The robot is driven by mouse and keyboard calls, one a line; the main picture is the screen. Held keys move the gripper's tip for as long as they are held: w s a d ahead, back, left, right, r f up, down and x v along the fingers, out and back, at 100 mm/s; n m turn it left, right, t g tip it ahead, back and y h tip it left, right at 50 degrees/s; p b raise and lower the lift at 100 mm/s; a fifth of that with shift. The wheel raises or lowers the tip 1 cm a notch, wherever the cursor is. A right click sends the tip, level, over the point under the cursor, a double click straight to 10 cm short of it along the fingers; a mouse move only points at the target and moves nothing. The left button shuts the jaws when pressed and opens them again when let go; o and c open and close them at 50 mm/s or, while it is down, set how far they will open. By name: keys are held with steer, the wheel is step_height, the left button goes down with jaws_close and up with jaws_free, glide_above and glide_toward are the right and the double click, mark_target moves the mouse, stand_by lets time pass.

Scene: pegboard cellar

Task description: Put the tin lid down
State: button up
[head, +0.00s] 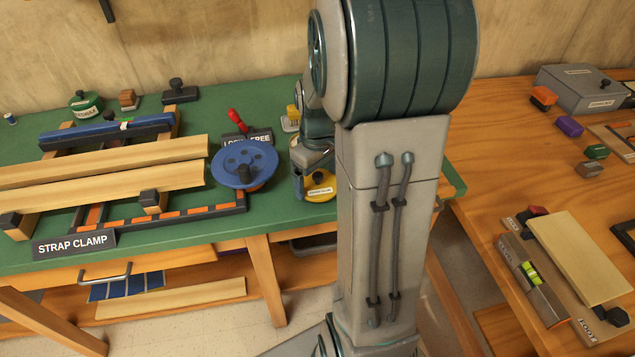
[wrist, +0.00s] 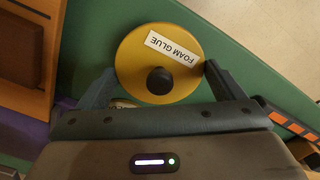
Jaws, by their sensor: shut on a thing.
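The tin lid is a round yellow disc with a dark knob and a white "FOAM GLUE" label. In the head view the lid (head: 322,193) is at the right part of the green bench, partly hidden behind my arm. In the wrist view the lid (wrist: 185,85) fills the space between the fingers of my gripper (wrist: 158,72), one finger at each side of its rim. My gripper (head: 308,172) is shut on it. I cannot tell whether the lid touches the bench top. A pale thing shows partly under the lid's near edge in the wrist view, too hidden to name.
The green bench (head: 180,239) holds a blue disc (head: 262,158) just left of the lid, a strap clamp frame (head: 180,221) with boards, and a green tin (head: 84,98).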

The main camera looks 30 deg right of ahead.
mark_target(317, 175)
steer(key=shift+f, duration=1.15)
steer(key=shift+f, duration=0.15)
steer(key=o, duration=0.7)
step_height(317, 175, up, 12)
steer(key=shift+r+p, duration=0.1)
steer(key=shift+p, duration=0.6)
steer(key=s+a+m, duration=0.1)
steer(key=s+a, duration=0.3)
steer(key=s+a+m+t, duration=0.1)
steer(key=s+a, duration=0.3)
steer(key=s+a+m+t, duration=0.1)
steer(key=s+a, duration=0.3)
steer(key=shift+s+a+m, duration=0.1)
steer(key=shift+s+m, duration=0.1)
steer(key=shift+m, duration=0.1)
